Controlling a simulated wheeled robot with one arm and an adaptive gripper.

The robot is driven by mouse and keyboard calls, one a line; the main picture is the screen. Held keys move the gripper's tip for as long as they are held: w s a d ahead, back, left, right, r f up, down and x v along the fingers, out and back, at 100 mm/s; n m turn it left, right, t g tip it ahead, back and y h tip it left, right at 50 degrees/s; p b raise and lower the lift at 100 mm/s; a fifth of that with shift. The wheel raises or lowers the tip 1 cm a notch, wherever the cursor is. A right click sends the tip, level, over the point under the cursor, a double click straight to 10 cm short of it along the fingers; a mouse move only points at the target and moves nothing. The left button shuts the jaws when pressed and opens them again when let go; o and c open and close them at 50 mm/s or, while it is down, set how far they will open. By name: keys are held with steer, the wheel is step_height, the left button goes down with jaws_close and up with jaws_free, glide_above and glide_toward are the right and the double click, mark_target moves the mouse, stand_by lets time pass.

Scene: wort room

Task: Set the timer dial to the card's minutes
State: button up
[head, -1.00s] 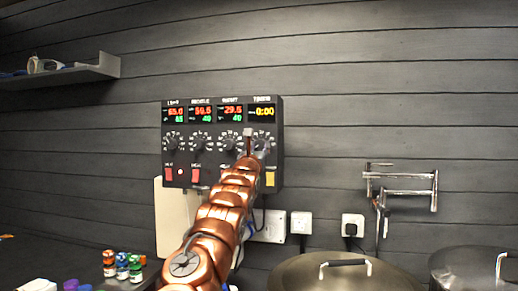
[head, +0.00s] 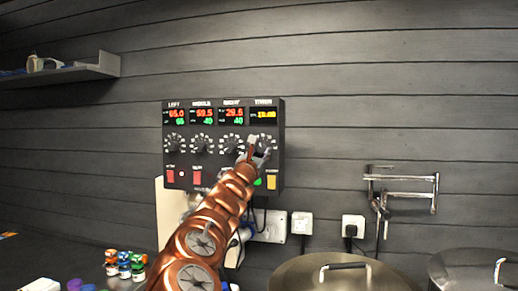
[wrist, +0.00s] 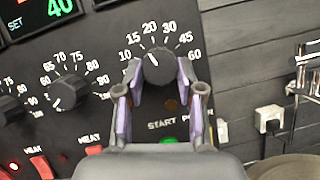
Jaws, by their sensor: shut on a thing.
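The black timer dial (wrist: 158,68) is the rightmost knob on the control panel (head: 190,158). My gripper (wrist: 162,82) is shut on it, with a purple pad on each side. In the head view my gripper (head: 258,154) covers much of the dial. The dial's white mark points up and slightly left, near the 20 on a scale running from 10 to 60. The yellow timer display (head: 263,114) shows a nonzero time, too blurred to read surely. I cannot make out a card with minutes in either view.
Three other knobs, including the neighbouring one (wrist: 70,92), sit left of the timer dial. Below are red switches (head: 170,175), a green START button (head: 257,182) and a yellow switch (head: 271,182). Pots with lids (head: 345,272) stand at lower right.

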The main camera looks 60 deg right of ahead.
steer(key=shift+s+r+m+g+p, duration=0.15)
steer(key=shift+m+g+p, duration=0.35)
steer(key=shift+m, duration=0.55)
steer(key=shift+s+r+m+g+p, duration=0.1)
steer(key=shift+r+m+g+p, duration=0.1)
steer(key=shift+m+g, duration=0.7)
steer(key=shift+m, duration=0.45)
steer(key=o, duration=0.9)
steer(key=shift+s+a, duration=0.1)
steer(key=shift+o, duration=1.2)
steer(key=shift+w, duration=0.2)
steer(key=shift+a+f, duration=0.1)
steer(key=shift+a, duration=0.05)
